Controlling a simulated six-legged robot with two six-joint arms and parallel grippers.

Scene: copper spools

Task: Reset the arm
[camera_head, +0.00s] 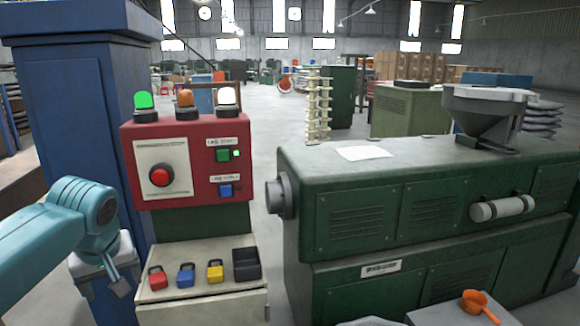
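My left arm, teal, comes in from the left and bends down at its wrist. My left gripper (106,283) hangs at its end, left of the cream control stand, pointing down. It is small and partly covered by the wrist, so I cannot tell whether it is open or shut. No held object shows at it. My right arm and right gripper are not in view.
A red control box (188,160) with lamps and buttons stands ahead. Below it, small red, blue and yellow padlocks (214,270) and a black bin (246,264) sit on a cream ledge. A green machine (430,200) fills the right. An orange scoop (478,303) lies low right.

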